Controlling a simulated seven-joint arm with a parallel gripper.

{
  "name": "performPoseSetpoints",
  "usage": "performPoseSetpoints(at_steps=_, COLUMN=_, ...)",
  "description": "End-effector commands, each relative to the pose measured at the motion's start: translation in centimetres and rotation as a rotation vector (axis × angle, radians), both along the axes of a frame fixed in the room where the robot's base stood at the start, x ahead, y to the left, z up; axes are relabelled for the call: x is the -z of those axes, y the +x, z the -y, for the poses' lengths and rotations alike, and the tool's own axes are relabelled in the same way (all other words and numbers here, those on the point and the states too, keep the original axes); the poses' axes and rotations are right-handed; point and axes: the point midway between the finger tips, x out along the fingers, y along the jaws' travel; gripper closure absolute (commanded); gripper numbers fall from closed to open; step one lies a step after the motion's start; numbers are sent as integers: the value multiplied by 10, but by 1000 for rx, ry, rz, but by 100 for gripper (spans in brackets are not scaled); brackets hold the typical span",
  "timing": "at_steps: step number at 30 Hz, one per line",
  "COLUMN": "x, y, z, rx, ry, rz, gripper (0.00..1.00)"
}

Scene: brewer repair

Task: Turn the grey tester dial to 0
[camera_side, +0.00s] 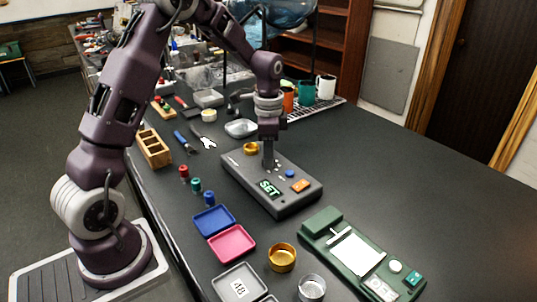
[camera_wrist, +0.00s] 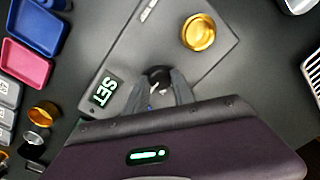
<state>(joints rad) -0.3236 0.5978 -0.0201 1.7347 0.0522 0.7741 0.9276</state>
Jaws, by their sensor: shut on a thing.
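The grey tester (camera_side: 272,182) lies on the dark bench, with a display reading SET (camera_side: 269,188), a blue button (camera_side: 290,173) and an orange button (camera_side: 301,185). My gripper (camera_side: 268,160) points down onto the tester's top face. In the wrist view the fingers (camera_wrist: 158,86) are shut on a small dark dial (camera_wrist: 157,76) with a light pointer mark, one finger on each side. The display also shows in the wrist view (camera_wrist: 103,91). The dial is mostly hidden behind the gripper in the side view, and I cannot read its setting.
A gold cup (camera_side: 251,148) sits on the tester's far end. Blue (camera_side: 213,220) and pink (camera_side: 232,243) trays lie in front, with a loose gold cup (camera_side: 282,257) and a green device (camera_side: 360,255) to the right. The bench right of the tester is clear.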

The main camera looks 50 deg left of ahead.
Motion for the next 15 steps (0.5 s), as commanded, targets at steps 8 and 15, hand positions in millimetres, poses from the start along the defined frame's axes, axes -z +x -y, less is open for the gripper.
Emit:
performPoseSetpoints(at_steps=8, x=-1, y=1, z=0, rx=-259, ry=0, rz=3, gripper=100)
performPoseSetpoints(at_steps=15, x=-1, y=2, z=0, rx=-486, ry=0, rz=2, gripper=100)
